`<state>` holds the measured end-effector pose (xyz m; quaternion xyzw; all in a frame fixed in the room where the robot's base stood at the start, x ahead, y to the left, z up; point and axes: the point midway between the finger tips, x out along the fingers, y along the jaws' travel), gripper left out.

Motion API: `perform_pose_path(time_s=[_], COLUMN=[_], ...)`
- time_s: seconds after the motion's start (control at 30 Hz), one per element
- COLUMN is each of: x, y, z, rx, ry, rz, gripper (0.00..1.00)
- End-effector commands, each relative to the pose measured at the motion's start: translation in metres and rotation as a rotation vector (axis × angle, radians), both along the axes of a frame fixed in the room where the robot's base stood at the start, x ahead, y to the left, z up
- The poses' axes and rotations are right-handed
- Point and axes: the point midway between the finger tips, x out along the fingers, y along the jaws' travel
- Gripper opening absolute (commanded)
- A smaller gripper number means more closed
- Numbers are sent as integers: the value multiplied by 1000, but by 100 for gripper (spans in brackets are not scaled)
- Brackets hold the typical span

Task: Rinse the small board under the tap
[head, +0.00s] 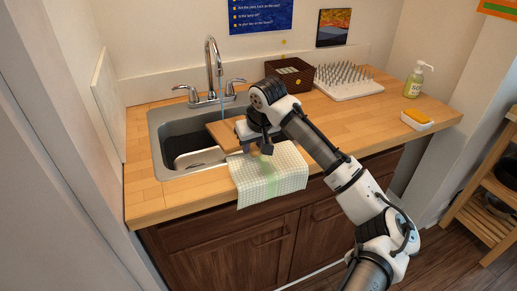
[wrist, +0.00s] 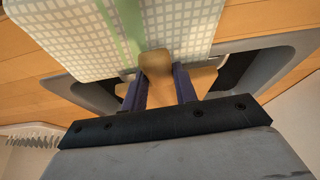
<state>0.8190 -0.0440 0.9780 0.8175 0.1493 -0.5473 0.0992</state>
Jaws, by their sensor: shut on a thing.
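The small wooden board (head: 222,134) is held out over the sink (head: 160,125), below the tap (head: 211,65). A thin bluish stream of water (head: 223,108) runs from the spout down towards the board's far part; where exactly it lands is hard to tell. My gripper (head: 257,142) is at the sink's right front edge, shut on the board's near end. In the wrist view, my gripper (wrist: 160,88) has its two dark fingers on either side of the board's rounded end (wrist: 155,62). Much of the board is hidden there by my gripper.
A checked cloth with a green stripe (head: 270,180) hangs over the counter's front edge below my gripper. A dark pan-like thing with a light rim (head: 205,158) lies in the sink. A dark basket (head: 288,78), spiked rack (head: 345,84), soap bottle (head: 414,80) and sponge dish (head: 416,121) stand right.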

Motion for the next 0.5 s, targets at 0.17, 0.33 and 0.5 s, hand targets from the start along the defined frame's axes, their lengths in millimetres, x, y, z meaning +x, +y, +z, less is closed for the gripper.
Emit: perform_pose_path(time_s=[0.17, 0.33, 0.5], x=[16, 30, 39], y=[8, 15, 18], z=[-1, -4, -6], rx=[2, 2, 1], ry=[-2, -2, -3], rz=[0, 0, 0], gripper=[0, 0, 0])
